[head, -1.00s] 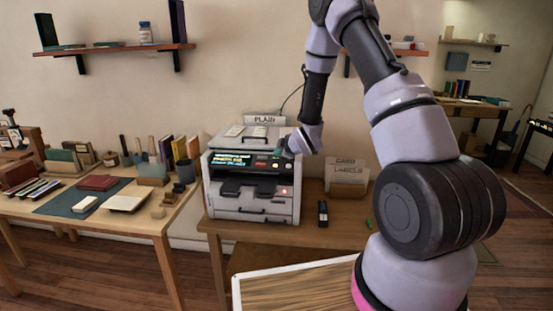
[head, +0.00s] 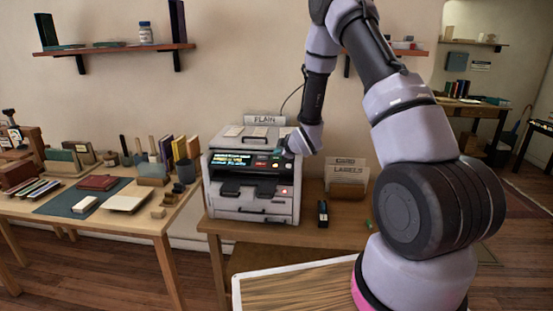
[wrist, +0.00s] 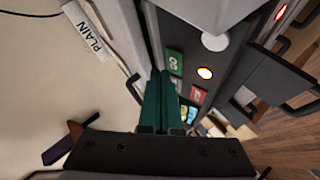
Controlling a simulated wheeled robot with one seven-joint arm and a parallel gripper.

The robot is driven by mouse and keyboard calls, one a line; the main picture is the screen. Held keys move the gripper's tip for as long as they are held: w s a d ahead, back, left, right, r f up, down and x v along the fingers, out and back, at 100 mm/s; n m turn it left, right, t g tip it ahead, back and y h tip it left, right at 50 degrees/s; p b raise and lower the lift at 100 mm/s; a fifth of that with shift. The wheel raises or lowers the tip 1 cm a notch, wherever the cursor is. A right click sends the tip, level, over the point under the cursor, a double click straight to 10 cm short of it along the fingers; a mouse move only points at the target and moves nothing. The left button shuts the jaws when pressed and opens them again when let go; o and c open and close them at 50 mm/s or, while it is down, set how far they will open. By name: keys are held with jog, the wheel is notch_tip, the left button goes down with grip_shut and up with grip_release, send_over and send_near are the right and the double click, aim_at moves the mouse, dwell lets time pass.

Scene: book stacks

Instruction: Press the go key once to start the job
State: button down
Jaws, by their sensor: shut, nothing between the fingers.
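The printer (head: 225,205) stands on a wooden table, with a dark front panel and a lit screen (head: 232,160) whose text is too small to read. In the wrist view, the green go key (wrist: 174,62) is on the panel, just right of my fingertips. In the head view, my gripper (head: 285,148) is at the panel's upper right.
A card and labels holder (head: 347,180) and a small dark object (head: 322,213) stand right of the printer. A sign reading PLAIN (head: 265,120) is behind its top. The left table (head: 125,222) holds books and tools. A white-edged board (head: 295,285) is in front.

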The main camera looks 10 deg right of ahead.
jog(key=shift+f, duration=0.2)
dwell(0.4)
jog(key=shift+w+f, duration=0.15)
jog(key=shift+f, duration=0.1)
jog(key=shift+f, duration=0.15)
dwell(0.4)
jog(key=shift+r, duration=0.6)
notch_tip(320, 180, up, 6)
jog(key=s, duration=0.2)
jog(key=shift+a+f, duration=0.15)
jog(key=shift+a, duration=0.1)
dwell(0.7)
